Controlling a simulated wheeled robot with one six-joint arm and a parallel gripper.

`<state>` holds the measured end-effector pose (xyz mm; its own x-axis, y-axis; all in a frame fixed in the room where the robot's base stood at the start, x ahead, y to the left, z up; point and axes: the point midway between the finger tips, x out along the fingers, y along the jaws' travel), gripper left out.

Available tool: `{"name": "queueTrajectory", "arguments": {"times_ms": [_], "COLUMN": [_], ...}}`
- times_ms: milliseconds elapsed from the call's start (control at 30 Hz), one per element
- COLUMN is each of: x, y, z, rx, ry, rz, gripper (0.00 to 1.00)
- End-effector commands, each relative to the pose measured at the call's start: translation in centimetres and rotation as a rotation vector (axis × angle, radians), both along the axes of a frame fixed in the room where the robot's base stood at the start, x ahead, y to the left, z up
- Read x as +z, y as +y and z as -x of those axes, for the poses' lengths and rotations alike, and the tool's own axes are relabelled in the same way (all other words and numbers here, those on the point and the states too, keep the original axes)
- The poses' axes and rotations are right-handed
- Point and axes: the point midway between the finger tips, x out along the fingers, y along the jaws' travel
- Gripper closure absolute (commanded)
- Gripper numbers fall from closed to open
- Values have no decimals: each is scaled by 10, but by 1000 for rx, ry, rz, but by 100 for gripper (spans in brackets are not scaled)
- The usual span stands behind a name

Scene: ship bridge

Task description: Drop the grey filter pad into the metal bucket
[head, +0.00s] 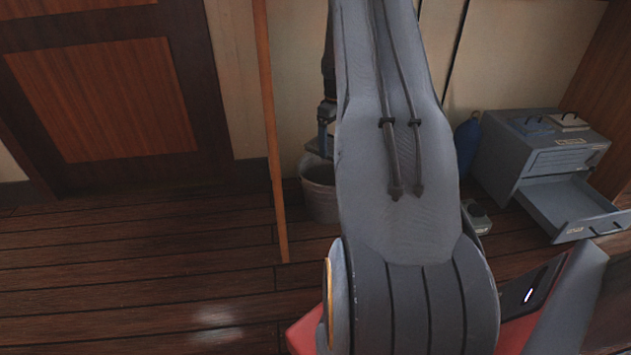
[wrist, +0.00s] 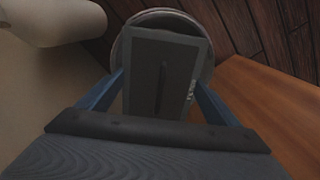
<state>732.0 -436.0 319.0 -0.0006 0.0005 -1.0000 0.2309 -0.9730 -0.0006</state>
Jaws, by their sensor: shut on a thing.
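My gripper (wrist: 158,88) is shut on the grey filter pad (wrist: 165,52), a flat dark grey rectangle held between the two blue fingers in the wrist view. The metal bucket (wrist: 204,30) lies behind the pad in that view, its round rim showing around the pad's far end and sides. In the head view the metal bucket (head: 319,199) stands on the floor by the wall, its right side hidden by my arm. My gripper (head: 322,147) shows just above the bucket's opening. The pad cannot be made out clearly there.
A wooden post (head: 272,130) stands left of the bucket. Right of my arm are a grey cabinet (head: 500,150) with an open drawer (head: 570,207), a blue rounded object (head: 467,143) and a small grey device (head: 478,217). The plank floor at left is clear.

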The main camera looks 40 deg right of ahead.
Motion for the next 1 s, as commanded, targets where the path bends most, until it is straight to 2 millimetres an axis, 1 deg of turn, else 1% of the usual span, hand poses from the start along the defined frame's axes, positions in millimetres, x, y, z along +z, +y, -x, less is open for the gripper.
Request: {"name": "queueTrajectory", "arguments": {"times_ms": [33, 100, 300, 800, 1000], "x": [-1, -2, -9, -56, -62], "y": [-6, -10, -15, -13, -12], "z": [1, 3, 6, 4, 4], "rx": [0, 1, -4, -2, -1], "ry": [0, 0, 0, 0, 0], "rz": [0, 0, 0, 0, 0], "gripper": [40, 40, 40, 40, 40]}}
